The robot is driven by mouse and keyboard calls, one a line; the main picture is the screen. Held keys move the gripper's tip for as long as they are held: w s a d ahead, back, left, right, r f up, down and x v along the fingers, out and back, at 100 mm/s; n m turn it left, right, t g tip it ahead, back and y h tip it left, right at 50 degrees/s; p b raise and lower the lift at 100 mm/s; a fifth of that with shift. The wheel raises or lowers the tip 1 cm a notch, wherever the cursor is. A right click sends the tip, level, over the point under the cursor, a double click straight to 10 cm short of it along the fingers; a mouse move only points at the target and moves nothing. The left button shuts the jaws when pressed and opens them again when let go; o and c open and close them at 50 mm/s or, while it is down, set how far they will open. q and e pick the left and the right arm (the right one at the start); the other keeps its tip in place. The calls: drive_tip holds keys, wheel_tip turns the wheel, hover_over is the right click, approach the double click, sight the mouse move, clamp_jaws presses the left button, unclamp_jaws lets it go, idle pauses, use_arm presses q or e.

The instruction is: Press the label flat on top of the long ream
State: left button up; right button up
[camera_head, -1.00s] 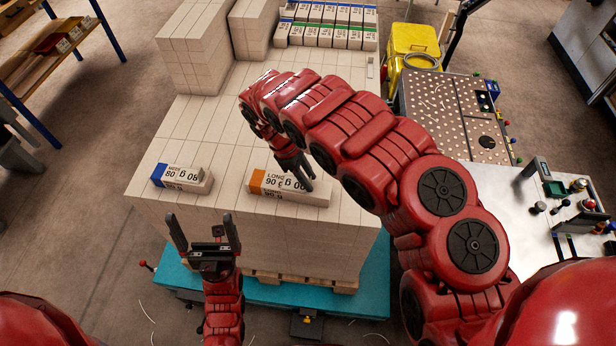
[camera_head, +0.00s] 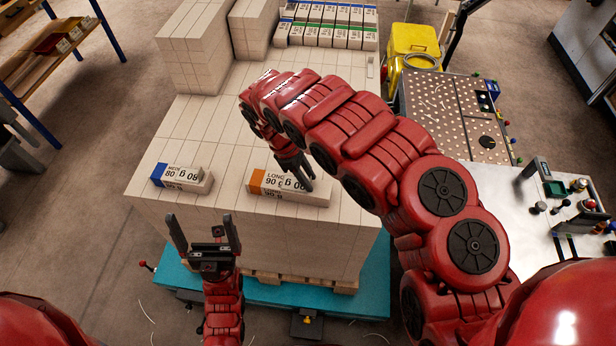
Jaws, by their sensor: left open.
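The long ream (camera_head: 258,185), a white block with an orange end and the word LONG, lies on top of the pale stack (camera_head: 260,230) near its front edge. A small white label (camera_head: 290,183) with dark print appears to lie on its top, partly behind the fingers; I cannot tell whether it is flat. My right gripper (camera_head: 308,178) points down at the ream's top, with its fingertips at or just above the label. Its jaw gap is unclear. My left gripper (camera_head: 203,222) is open and empty in front of the stack, its two fingers spread wide.
A shorter ream (camera_head: 180,177) with a blue end lies to the left on the same stack. Taller blocks and rows of reams (camera_head: 325,35) stand at the back. A yellow bin (camera_head: 413,42), a perforated table (camera_head: 455,110) and a white bench (camera_head: 520,215) are on the right.

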drive_tip(key=o, duration=0.5)
drive_tip(key=shift+w+a+r, duration=0.1)
drive_tip(key=shift+r, duration=0.1)
drive_tip(key=s+b+v, duration=0.1)
drive_tip(key=b+v, duration=0.1)
drive_tip(key=v, duration=0.6)
wheel_tip(320, 180, up, 5)
drive_tip(key=b, duration=0.3)
hover_over(295, 184)
drive_tip(key=a, duration=0.2)
drive_tip(key=p+v, duration=0.1)
drive_tip(key=v, duration=0.2)
drive_tip(key=shift+w+r+p, duration=0.25)
drive_tip(key=shift+p, duration=0.1)
drive_tip(key=shift+d, duration=0.1)
